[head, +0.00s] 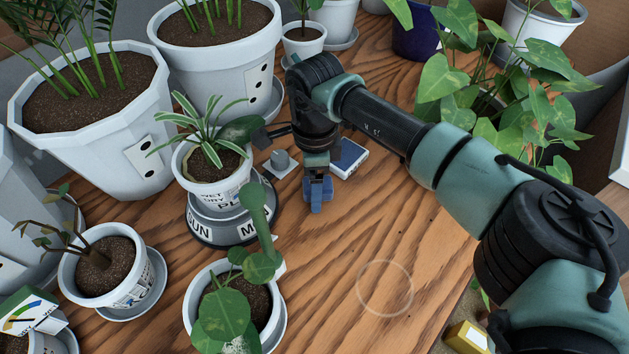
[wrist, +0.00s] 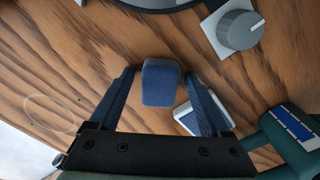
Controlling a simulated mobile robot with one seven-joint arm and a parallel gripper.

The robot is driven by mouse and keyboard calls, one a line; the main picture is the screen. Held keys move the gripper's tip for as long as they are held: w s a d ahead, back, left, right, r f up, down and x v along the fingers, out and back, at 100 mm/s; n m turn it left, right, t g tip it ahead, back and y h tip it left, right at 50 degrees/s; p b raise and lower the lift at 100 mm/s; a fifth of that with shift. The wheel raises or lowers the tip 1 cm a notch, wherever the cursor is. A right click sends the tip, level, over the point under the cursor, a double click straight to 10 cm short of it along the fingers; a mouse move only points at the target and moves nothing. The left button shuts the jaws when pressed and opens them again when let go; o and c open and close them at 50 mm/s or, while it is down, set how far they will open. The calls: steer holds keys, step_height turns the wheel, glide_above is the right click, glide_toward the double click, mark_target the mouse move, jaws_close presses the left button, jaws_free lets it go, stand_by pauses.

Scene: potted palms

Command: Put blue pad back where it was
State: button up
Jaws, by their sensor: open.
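The blue pad (wrist: 160,82) shows in the wrist view as a rounded blue block between the fingertips of my gripper (wrist: 160,74). The fingers stand open, with a gap on each side of the pad. I cannot tell whether the pad rests on the wood or how far below the fingertips it is. In the head view my gripper (head: 318,188) points down over the table, and I cannot tell the pad from the blue fingers there. A white-edged holder with a blue-grey top (head: 349,157) lies just behind my gripper; in the wrist view my right finger partly covers it (wrist: 186,117).
A grey knob on a white plate (head: 281,162) sits left of my gripper. A variegated plant (head: 205,165) stands on a round grey dial base (head: 236,228). Several potted plants crowd the left and back. The wood at front centre, with a faint ring (head: 385,262), is clear.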

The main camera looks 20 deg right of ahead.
step_height(320, 180, up, 12)
steer(key=p, duration=0.2)
steer(key=shift+r, duration=0.2)
steer(key=shift+d, duration=0.1)
stand_by(0.6)
